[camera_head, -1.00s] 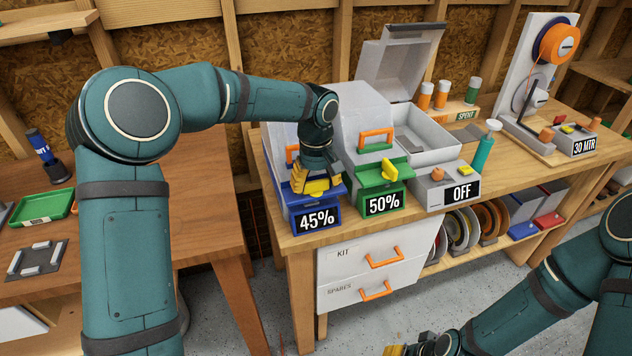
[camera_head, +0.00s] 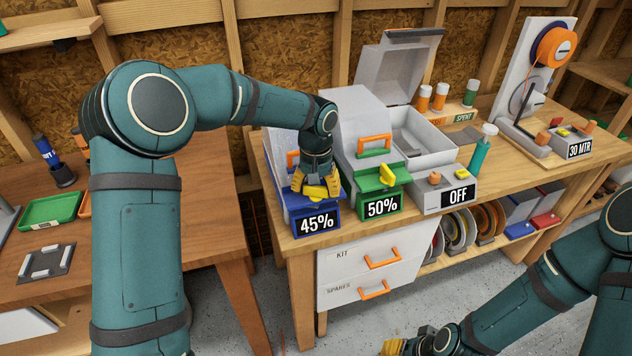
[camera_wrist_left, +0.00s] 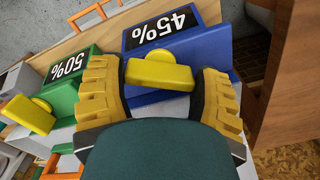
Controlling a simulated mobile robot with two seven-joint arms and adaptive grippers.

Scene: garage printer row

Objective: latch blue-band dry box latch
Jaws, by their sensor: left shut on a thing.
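The blue-band dry box (camera_head: 288,203) stands at the left end of the bench, with a 45% display on its blue front. Its yellow latch (camera_head: 315,192) sits above the display. My left gripper (camera_head: 315,187) comes down from above with its yellow fingers on either side of the latch, shut on it. The left wrist view shows the latch (camera_wrist_left: 160,75) between the two finger pads, on the blue front (camera_wrist_left: 195,58). My right gripper (camera_head: 393,348) is at the bottom edge, low in front of the bench, mostly cut off.
The green-band 50% box (camera_head: 381,205) stands close to the right, with its own yellow latch (camera_head: 387,176). Beyond it is a grey box marked OFF (camera_head: 432,200) with its lid (camera_head: 397,70) up. Drawers (camera_head: 345,283) are below.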

